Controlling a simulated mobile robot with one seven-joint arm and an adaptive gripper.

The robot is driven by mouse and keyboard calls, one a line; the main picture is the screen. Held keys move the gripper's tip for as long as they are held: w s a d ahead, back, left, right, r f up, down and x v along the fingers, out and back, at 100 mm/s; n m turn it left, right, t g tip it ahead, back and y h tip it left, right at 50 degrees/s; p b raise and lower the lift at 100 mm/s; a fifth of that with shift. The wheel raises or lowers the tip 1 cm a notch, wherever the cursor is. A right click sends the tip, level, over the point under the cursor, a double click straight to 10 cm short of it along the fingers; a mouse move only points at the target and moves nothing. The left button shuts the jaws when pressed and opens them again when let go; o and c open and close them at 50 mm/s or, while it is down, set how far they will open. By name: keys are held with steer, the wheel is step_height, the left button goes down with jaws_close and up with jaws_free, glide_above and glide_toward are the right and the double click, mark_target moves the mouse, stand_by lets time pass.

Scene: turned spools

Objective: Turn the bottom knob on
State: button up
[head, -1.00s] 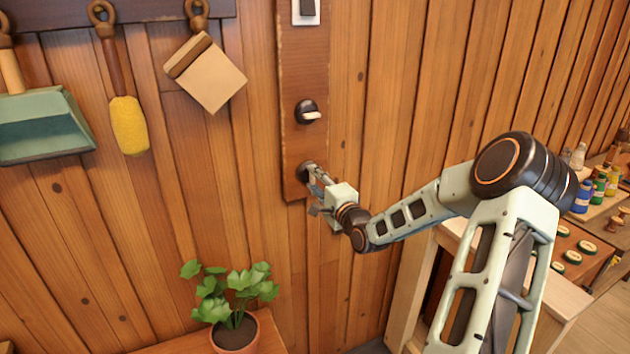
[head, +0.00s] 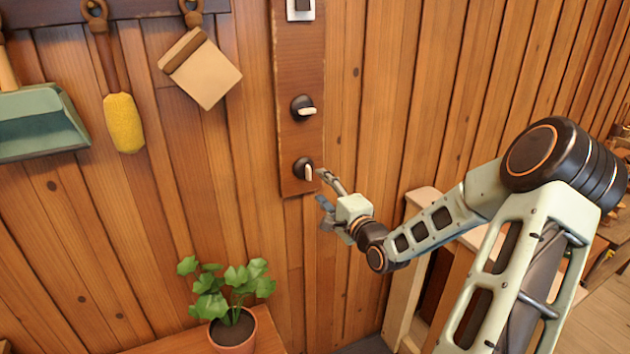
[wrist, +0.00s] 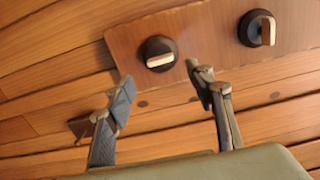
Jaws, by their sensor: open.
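The bottom knob (head: 303,169) is round and black with a pale bar, low on a dark wooden board (head: 290,140). It also shows in the wrist view (wrist: 158,53). Its bar stands roughly upright, along the board. The knob above it (head: 302,108) has its bar lying across the board; it is at the right in the wrist view (wrist: 257,28). My gripper (head: 322,189) is open and empty, to the right of the bottom knob and a little below it. In the wrist view my fingertips (wrist: 163,86) are spread apart, with a visible gap to the knob.
A switch (head: 300,10) is at the board's top. A dustpan (head: 40,122), a yellow brush (head: 124,122) and a tan scraper (head: 200,72) hang at the left. A potted plant (head: 232,300) stands below. A wooden bench (head: 408,300) is behind my arm.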

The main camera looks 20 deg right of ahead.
steer(key=shift+s, duration=2.25)
